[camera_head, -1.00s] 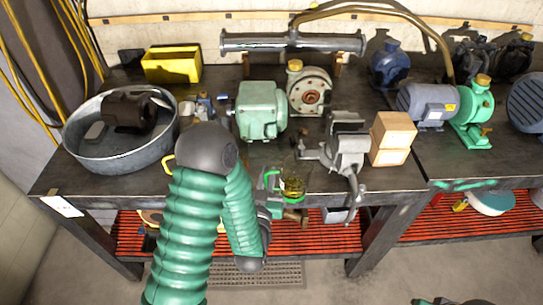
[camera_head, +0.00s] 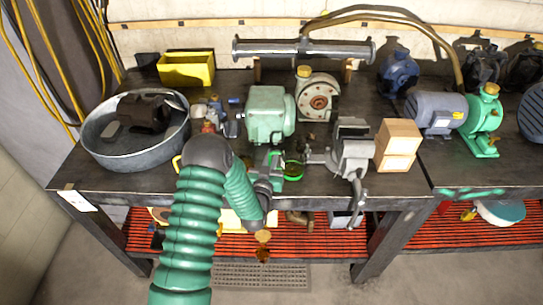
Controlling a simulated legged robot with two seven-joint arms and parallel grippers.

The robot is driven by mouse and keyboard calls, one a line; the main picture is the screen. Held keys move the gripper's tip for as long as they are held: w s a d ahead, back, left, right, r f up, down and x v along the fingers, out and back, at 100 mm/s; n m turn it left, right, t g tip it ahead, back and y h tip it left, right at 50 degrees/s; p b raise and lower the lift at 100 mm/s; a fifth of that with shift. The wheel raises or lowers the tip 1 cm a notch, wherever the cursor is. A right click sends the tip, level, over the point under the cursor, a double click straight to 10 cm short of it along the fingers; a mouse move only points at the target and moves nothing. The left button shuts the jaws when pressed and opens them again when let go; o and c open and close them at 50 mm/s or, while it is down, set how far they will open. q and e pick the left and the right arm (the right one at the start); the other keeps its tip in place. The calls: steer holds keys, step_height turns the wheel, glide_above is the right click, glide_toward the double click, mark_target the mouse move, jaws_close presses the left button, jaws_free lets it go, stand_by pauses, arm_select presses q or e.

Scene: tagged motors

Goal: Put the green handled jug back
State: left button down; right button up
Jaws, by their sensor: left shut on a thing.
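The jug (camera_head: 293,170) shows as a small clear vessel with a green rim, at the front middle of the bench, left of the vise. My left arm, in a green ribbed sleeve, reaches in from below. My left gripper (camera_head: 277,168) is shut on the jug at its left side. The jug looks tilted, and its handle is mostly hidden by the gripper. I cannot tell whether it touches the bench top. My right gripper is not in view.
A grey vise (camera_head: 352,155) and wooden blocks (camera_head: 397,145) stand right of the jug. A green motor (camera_head: 265,115) is behind it. A metal tub (camera_head: 135,155) and yellow bin (camera_head: 187,69) are at left. Amber pieces (camera_head: 263,237) show by the red lower shelf (camera_head: 330,240).

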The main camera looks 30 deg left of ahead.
arm_select(q)
steer(key=shift+w+f, duration=0.15)
steer(key=shift+w, duration=0.1)
steer(key=shift+a, duration=0.1)
steer(key=c, duration=1.5)
jaws_free()
steer(key=shift+s+a, duration=0.25)
steer(key=shift+a, duration=0.2)
steer(key=shift+w+d, duration=0.1)
steer(key=shift+d, duration=0.1)
steer(key=shift+s+d, duration=0.25)
steer(key=shift+s, duration=0.05)
steer(key=b+v, duration=0.2)
steer(key=v, duration=0.8)
steer(key=shift+s+a, duration=0.1)
steer(key=shift+s, duration=0.3)
steer(key=shift+s+d, duration=0.2)
steer(key=shift+s, duration=0.1)
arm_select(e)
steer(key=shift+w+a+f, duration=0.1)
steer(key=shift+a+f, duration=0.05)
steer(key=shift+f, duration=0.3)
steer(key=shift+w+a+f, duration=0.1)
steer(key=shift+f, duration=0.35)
